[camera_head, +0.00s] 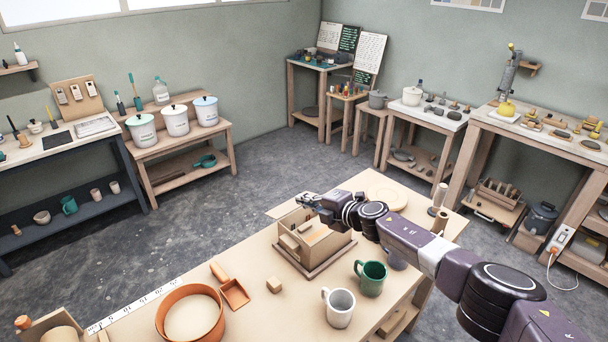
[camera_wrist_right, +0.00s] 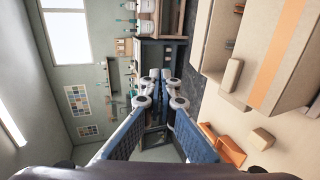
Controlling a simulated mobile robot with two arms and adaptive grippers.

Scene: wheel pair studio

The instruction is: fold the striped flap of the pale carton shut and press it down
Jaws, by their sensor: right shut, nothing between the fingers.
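In the right wrist view the flap's stripe (camera_wrist_right: 277,55) runs down the upper right, beside a pale carton wall (camera_wrist_right: 212,45). I cannot tell the flap's exact angle. My right gripper (camera_head: 306,199) is shut and empty, above the carton's far side and apart from the flap. In the right wrist view its fingertips (camera_wrist_right: 162,75) are together, left of the carton. My left gripper is not in view.
A small block (camera_head: 274,285), an orange scoop (camera_head: 234,292) and a round orange tub (camera_head: 190,315) lie to the left. My right arm reaches over the table's right side.

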